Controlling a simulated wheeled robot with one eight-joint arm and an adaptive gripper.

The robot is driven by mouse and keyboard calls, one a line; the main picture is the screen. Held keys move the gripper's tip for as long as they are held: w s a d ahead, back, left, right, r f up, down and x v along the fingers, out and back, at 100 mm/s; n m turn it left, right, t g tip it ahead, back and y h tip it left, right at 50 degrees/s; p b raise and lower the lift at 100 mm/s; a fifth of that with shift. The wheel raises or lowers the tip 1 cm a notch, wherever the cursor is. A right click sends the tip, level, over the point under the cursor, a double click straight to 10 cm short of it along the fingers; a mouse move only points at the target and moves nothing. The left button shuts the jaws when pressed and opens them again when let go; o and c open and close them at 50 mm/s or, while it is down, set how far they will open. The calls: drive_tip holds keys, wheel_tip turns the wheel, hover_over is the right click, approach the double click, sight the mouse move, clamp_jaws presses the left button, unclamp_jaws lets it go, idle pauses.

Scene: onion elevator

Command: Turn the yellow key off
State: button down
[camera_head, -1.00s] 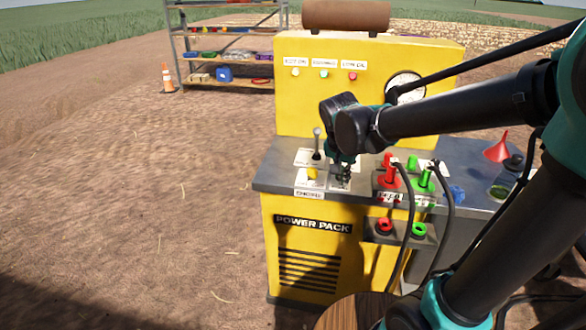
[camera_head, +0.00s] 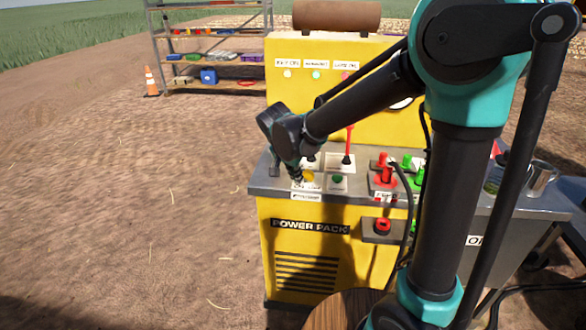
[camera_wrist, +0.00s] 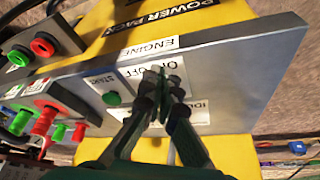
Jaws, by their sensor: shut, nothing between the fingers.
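The yellow key (camera_head: 308,177) shows as a small yellow patch on the grey top of the power pack (camera_head: 310,226), near its front left edge. My gripper (camera_head: 297,180) is pointing down right beside the key and partly covers it. In the wrist view, my gripper's fingertips (camera_wrist: 162,78) are together over the white ON/OFF plate (camera_wrist: 146,66) above the ENGINE label (camera_wrist: 150,46). The key cannot be made out there, as the fingers cover that spot. I cannot tell whether the fingers touch the key or which way it points.
A green start button (camera_head: 337,180) sits just right of the key. A red lever (camera_head: 348,146) stands behind it. Red plugs (camera_head: 385,167) and cables are further right. A shelf rack (camera_head: 215,60) and a cone (camera_head: 151,82) stand behind left. The ground at left is clear.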

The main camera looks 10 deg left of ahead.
sight(313, 179)
drive_tip(key=shift+w+d+f, duration=0.2)
drive_tip(key=shift+w+d, duration=0.4)
drive_tip(key=shift+w, duration=0.35)
drive_tip(key=shift+w+d+f, duration=0.2)
drive_tip(key=shift+w+d, duration=0.4)
drive_tip(key=shift+w, duration=0.3)
drive_tip(key=shift+s+d+n+y, duration=0.1)
drive_tip(key=shift+d+n+y, duration=0.2)
drive_tip(key=shift+n, duration=0.45)
drive_tip(key=shift+d+n+y, duration=0.15)
drive_tip(key=shift+n+y, duration=0.15)
drive_tip(key=shift+n, duration=0.45)
drive_tip(key=shift+d+n+t+y, duration=0.3)
drive_tip(key=shift+d+n+y, duration=0.1)
drive_tip(key=shift+n, duration=0.6)
drive_tip(key=shift+w+d+n+y, duration=0.15)
drive_tip(key=shift+n+y, duration=0.1)
drive_tip(key=shift+n, duration=0.5)
drive_tip(key=shift+d+n+y, duration=0.2)
drive_tip(key=shift+n+y, duration=0.1)
drive_tip(key=shift+n, duration=0.4)
drive_tip(key=shift+w+d+n+y, duration=0.15)
drive_tip(key=shift+n+y, duration=0.1)
drive_tip(key=shift+n, duration=0.5)
drive_tip(key=shift+d, duration=0.15)
